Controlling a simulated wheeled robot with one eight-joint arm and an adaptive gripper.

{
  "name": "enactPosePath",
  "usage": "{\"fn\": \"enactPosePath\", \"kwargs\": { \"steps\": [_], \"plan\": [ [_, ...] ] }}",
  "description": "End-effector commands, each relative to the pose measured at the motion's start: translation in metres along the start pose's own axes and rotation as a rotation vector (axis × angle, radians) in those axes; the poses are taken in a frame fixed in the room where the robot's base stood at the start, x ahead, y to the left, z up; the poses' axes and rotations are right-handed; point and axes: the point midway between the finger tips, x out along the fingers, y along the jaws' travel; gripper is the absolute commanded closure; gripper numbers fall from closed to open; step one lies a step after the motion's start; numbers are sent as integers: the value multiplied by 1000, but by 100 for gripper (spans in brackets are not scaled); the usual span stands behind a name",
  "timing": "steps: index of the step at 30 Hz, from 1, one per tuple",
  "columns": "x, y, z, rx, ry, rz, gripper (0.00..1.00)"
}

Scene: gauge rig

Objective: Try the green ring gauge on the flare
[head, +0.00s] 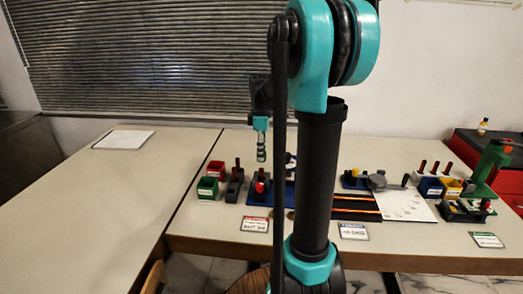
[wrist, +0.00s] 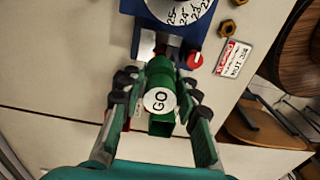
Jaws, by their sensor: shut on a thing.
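In the wrist view my gripper (wrist: 157,88) is shut on a green gauge (wrist: 159,78), its fingers on both sides. The gauge carries a round white tag reading GO and has a squarish lower end. Its upper end lies in front of a dark part of a blue stand (wrist: 142,10) with a numbered white dial; I cannot tell whether they touch. No flare can be made out; the gauge may hide it. In the head view my gripper (head: 261,150) hangs above the bench's left group, the gauge not clear.
A red knob (wrist: 195,60), brass nuts (wrist: 227,27) and a red-topped card (wrist: 234,57) lie near the stand. Red and green bins (head: 208,187) stand left on the bench. A green press (head: 489,165) stands far right. The left table (head: 110,200) is mostly clear.

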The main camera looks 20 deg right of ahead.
Motion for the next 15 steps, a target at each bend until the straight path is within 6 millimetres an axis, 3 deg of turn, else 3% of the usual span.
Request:
{"fn": "enactPosePath", "kwargs": {
  "steps": [15],
  "plan": [
    [19, 0, 0, 0, 0, 0, 100]
  ]
}}
